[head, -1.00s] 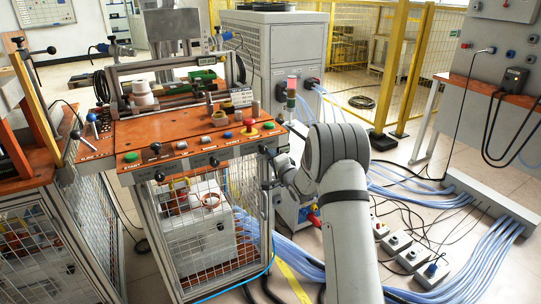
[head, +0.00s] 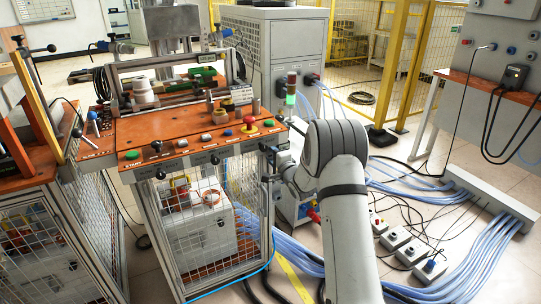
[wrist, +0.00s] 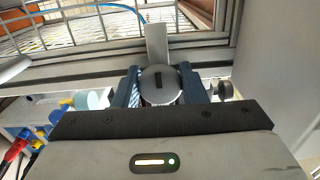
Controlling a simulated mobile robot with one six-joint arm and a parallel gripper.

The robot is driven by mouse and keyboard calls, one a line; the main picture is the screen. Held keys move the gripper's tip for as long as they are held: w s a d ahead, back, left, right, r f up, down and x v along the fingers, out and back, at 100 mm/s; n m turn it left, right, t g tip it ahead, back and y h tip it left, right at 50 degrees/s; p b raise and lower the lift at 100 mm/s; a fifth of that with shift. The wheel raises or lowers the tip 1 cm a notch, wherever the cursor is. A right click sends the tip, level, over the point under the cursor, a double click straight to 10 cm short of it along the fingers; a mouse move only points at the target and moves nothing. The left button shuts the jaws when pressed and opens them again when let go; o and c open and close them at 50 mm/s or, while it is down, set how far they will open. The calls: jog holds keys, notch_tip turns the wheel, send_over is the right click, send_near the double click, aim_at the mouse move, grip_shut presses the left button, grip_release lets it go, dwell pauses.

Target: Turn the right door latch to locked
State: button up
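The right door latch (wrist: 158,86) shows in the wrist view as a round grey knob with a dark slot, on the metal frame. A flat grey tab (wrist: 157,43) stands up behind it, across the frame rail towards the mesh. My gripper (wrist: 160,78) has one dark finger on each side of the knob, close against it, and appears shut on it. In the head view my gripper (head: 273,172) is at the right front post of the caged bench. My arm hides part of that area, and the latch is too small to make out there.
The orange bench top (head: 165,130) carries buttons and an emergency stop (head: 249,125). A signal lamp (head: 291,95) glows green behind my gripper. Blue hoses (head: 400,185) and switch boxes (head: 396,238) lie on the floor to the right.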

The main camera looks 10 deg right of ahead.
jog(key=shift+o, duration=0.5)
jog(key=shift+s, duration=0.1)
jog(key=v, duration=0.7)
jog(key=shift+s+d+p, duration=0.15)
jog(key=shift+s+p, duration=0.15)
jog(key=shift+p, duration=0.05)
jog(key=shift+f, duration=0.1)
